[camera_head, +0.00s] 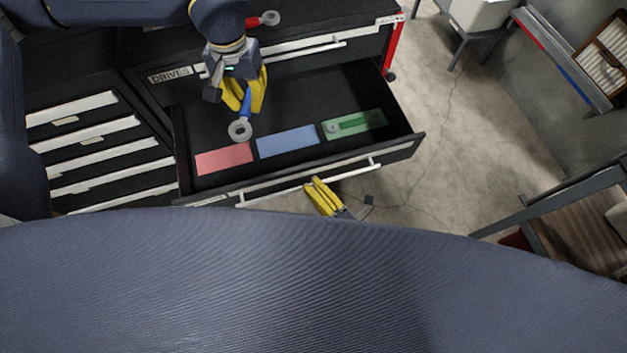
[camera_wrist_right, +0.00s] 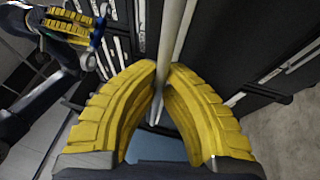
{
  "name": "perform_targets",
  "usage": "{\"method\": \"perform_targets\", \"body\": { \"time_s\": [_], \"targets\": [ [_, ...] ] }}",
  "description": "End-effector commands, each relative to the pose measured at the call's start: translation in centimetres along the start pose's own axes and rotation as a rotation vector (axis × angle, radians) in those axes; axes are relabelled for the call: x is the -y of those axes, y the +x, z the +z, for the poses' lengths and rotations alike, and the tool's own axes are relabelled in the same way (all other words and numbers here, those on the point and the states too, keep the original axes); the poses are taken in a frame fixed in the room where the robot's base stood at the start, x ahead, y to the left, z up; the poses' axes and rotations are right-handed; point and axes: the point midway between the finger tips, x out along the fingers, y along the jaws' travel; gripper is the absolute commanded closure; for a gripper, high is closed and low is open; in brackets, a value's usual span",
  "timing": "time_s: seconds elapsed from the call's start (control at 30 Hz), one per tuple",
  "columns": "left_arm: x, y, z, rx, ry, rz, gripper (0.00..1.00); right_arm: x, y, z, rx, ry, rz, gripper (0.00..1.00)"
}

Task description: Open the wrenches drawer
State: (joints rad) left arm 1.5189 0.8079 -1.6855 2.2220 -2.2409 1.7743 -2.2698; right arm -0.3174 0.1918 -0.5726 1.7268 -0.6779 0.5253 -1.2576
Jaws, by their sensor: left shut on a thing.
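The open drawer (camera_head: 291,163) is pulled well out of the black cabinet. Its front label is too small to read. Red, blue and green patches lie on its floor, and a green wrench (camera_head: 352,124) lies on the green one. My left gripper (camera_head: 246,92) is shut on a blue wrench (camera_head: 240,130), held over the drawer with its ring end down. My right gripper (camera_head: 316,182) is at the drawer's white handle (camera_head: 350,172). In the right wrist view its yellow fingers (camera_wrist_right: 164,72) close around the handle bar (camera_wrist_right: 173,40).
A red wrench (camera_head: 264,20) lies on the cabinet top. The drawer above, labelled DRIVES (camera_head: 170,75), is shut. A bank of shut drawers (camera_head: 100,150) stands at the left.

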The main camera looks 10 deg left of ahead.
Motion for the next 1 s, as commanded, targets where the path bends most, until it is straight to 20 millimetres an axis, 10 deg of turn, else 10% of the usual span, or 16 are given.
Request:
{"method": "perform_targets", "body": {
  "time_s": [0.17,0.43,1.0],
  "targets": [
    [0.0,0.0,0.0,-0.001,0.0,0.0,1.0,-0.2,0.1,-0.2,-0.003,0.003,0.007,1.0],
    [0.0,0.0,0.0,-0.001,0.0,0.0,1.0,-0.1,0.1,-0.1,-0.001,0.001,0.004,0.68],
    [0.0,0.0,0.0,-0.001,0.0,0.0,1.0,0.0,-3.7,-0.1,-0.001,0.001,-0.001,0.68]
  ]
}}
